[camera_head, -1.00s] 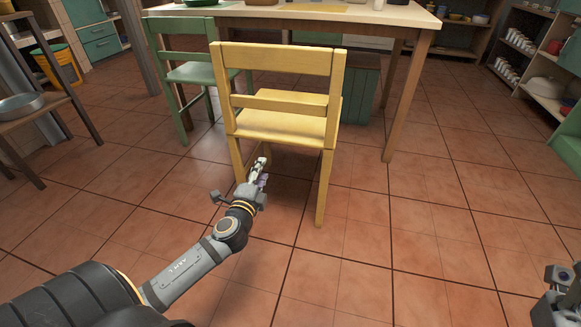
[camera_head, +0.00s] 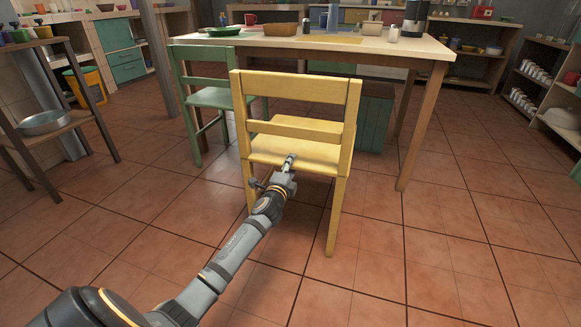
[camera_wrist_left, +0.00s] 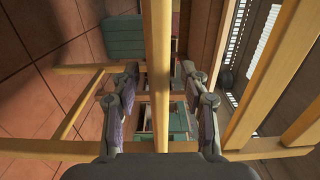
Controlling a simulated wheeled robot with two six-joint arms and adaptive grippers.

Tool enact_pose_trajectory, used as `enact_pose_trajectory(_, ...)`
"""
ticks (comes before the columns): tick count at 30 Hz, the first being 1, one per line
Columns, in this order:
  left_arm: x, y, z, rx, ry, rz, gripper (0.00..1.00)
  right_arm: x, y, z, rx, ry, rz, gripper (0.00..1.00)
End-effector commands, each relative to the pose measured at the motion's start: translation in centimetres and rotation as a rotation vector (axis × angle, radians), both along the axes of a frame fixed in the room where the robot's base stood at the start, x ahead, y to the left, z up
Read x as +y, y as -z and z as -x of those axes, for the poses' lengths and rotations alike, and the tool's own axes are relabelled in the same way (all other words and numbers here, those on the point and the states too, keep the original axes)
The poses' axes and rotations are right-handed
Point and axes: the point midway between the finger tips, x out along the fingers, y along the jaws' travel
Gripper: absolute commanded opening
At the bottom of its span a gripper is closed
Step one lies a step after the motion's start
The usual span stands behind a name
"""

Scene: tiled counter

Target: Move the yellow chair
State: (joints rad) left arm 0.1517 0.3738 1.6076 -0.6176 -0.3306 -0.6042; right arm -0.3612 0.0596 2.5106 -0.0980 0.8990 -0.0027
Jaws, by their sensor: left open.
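The yellow chair (camera_head: 296,88) stands upright on the floor with its back towards me. My left gripper (camera_head: 289,160) is at its rear, at about seat height, below the lower back rail. In the left wrist view the two fingers of my left gripper (camera_wrist_left: 164,100) are open. A yellow bar of the chair (camera_wrist_left: 157,60) runs between them, with a gap on each side. I cannot tell which bar it is. The gripper and forearm hide part of the seat's rear edge and the left rear leg. My right gripper is out of view.
A wooden table (camera_head: 385,46) with dishes stands just beyond the chair. A green chair (camera_head: 210,97) is close on the left. A dark wooden stand with a metal pan (camera_head: 44,122) is at the far left. Shelves (camera_head: 555,85) line the right. The tiled floor in front and to the right is clear.

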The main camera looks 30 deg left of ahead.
Motion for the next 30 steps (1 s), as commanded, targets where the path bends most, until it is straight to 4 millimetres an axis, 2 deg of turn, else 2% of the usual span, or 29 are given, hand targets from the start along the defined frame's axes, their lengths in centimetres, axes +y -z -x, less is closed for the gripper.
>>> enact_pose_trajectory(3,0.18,0.06,-0.74,0.0,0.0,0.002,0.45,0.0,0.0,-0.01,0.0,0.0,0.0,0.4)
enact_pose_trajectory(11,0.2,0.07,-0.83,0.0,0.0,0.002,0.44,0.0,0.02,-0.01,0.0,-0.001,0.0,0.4)
enact_pose_trajectory(21,0.21,0.05,-0.8,0.001,0.0,0.001,0.0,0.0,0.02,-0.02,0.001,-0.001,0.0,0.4)
enact_pose_trajectory(30,0.21,0.01,-0.8,0.0,0.0,0.001,0.0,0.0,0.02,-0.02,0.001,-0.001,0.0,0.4)
